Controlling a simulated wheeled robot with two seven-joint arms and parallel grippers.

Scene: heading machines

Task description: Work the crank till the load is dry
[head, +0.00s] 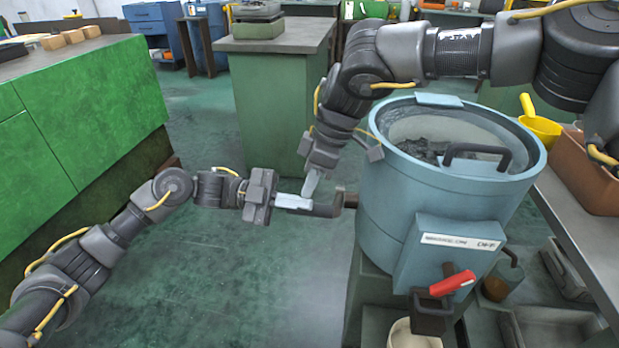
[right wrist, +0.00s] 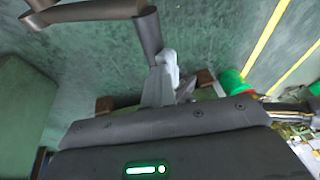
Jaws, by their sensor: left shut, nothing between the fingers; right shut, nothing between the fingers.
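A blue drum machine (head: 390,220) stands right of centre in the head view, with a dark handle (head: 475,152) across its top. A dark grey load (head: 430,148) shows inside. The dark crank (head: 333,208) sticks out from the drum's left side; its bars also show in the right wrist view (right wrist: 148,32). My left gripper (head: 308,204) is shut and empty, its tips close to the crank's end. My right gripper (head: 308,194) points down just above the left one, shut and empty. In the right wrist view its fingers (right wrist: 163,75) sit by the crank bar's end; contact is unclear.
A red lever (head: 452,284) sits on the drum's front, above a pale bucket (head: 412,334). A green cabinet (head: 80,120) is at left and a green bench (head: 275,95) behind. A yellow scoop (head: 540,126) and brown bin (head: 590,180) are at right. Floor between is clear.

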